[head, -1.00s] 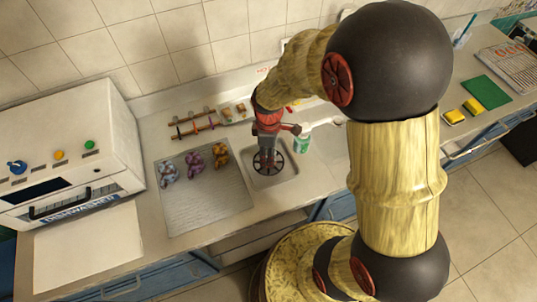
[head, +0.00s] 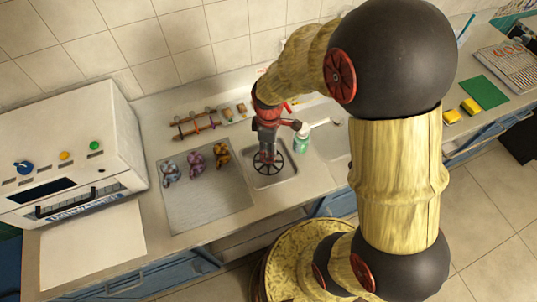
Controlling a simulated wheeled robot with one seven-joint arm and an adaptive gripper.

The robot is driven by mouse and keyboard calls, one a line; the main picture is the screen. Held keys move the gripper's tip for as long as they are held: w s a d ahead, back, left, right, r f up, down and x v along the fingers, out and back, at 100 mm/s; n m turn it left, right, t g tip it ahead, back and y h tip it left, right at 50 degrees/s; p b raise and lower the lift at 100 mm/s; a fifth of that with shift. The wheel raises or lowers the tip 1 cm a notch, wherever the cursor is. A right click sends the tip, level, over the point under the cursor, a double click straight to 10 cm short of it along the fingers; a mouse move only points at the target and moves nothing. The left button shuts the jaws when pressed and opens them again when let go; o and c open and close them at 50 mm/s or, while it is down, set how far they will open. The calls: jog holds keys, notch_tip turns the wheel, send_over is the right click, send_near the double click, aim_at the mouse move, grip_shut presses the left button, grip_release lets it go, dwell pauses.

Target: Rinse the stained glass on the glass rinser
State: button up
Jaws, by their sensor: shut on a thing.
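The glass rinser (head: 259,168), a dark round spoked disc, sits in a small square recess in the counter. My gripper (head: 267,152) points down right over it and covers its back part. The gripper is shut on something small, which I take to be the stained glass. Its outline and stains cannot be made out at this size, and I cannot tell whether it touches the rinser.
Left of the rinser, blue, purple and orange bundles (head: 195,161) lie on a grey ribbed drainboard (head: 205,205). A wooden rack (head: 193,122) stands behind. A green bottle (head: 302,140) stands close right. A white dishwasher (head: 65,150) fills the left. Yellow sponges (head: 452,117) lie right.

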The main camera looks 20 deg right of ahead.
jog(key=shift+r, duration=0.15)
jog(key=shift+r+p, duration=1.8)
jog(key=shift+r, duration=0.35)
